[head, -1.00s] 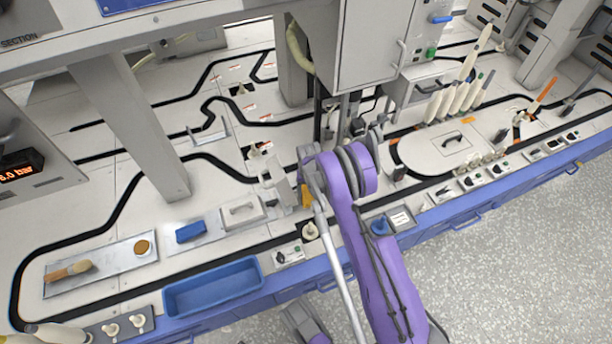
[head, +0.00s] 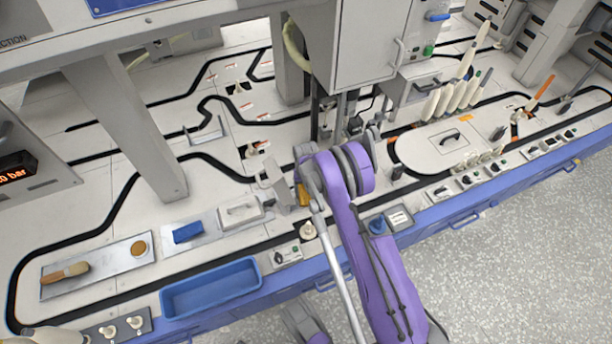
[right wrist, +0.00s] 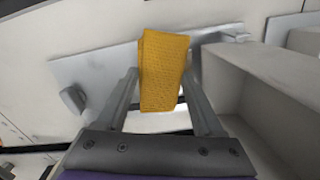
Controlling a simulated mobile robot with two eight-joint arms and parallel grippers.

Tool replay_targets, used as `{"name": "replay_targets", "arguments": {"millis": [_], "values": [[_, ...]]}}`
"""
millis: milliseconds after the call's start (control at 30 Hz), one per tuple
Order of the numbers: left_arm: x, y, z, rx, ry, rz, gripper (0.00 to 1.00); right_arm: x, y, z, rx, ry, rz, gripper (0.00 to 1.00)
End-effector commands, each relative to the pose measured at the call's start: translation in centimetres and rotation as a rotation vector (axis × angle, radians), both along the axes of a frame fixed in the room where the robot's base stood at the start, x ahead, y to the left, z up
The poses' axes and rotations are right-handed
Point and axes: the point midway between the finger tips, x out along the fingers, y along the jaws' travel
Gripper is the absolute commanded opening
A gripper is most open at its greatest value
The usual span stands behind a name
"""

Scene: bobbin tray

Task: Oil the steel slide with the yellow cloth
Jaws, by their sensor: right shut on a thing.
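My right gripper (right wrist: 160,100) is shut on the yellow cloth (right wrist: 163,70), a thick folded pad. In the head view the cloth (head: 303,195) is a small yellow patch beside my purple right arm, which hides most of the gripper. In the right wrist view, a flat grey metal plate with a small block near each end, likely the steel slide (right wrist: 105,75), lies behind the cloth. The cloth covers its middle; I cannot tell whether they touch.
A pale wall-like box (right wrist: 255,90) stands close on the right in the wrist view. On the bench are a blue tray (head: 210,290), a blue block (head: 187,232), a round dish (head: 138,248) and a brush (head: 65,272). A grey pillar (head: 135,125) rises left of the arm.

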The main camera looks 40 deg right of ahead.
Motion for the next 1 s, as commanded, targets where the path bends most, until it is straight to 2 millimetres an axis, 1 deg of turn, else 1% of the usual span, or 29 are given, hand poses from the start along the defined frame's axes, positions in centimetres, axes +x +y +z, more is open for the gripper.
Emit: {"name": "replay_targets", "arguments": {"millis": [67, 200, 700, 833, 1000], "values": [[0.0, 0.0, 0.0, 0.0, 0.0, 0.0, 0.5, 0.0, 0.2, -0.3, 0.0, 0.0, 0.002, 0.17], [-0.1, 0.0, 0.6, 0.0, 0.001, 0.0, 0.5, 0.0, 0.3, 2.4, 0.0, 0.0, 0.003, 0.17], [-0.5, 0.0, 2.6, 0.0, -0.001, 0.0, 0.5, 0.0, 0.9, 6.9, 0.0, 0.0, 0.008, 0.17], [-0.5, 0.0, 3.1, 0.0, -0.002, 0.0, 0.5, 0.0, 1.0, 7.8, 0.0, 0.0, 0.009, 0.17], [-0.6, 0.0, 3.2, 0.0, -0.002, 0.0, 0.5, 0.0, 1.1, 8.2, 0.0, 0.0, 0.009, 0.17]]}}
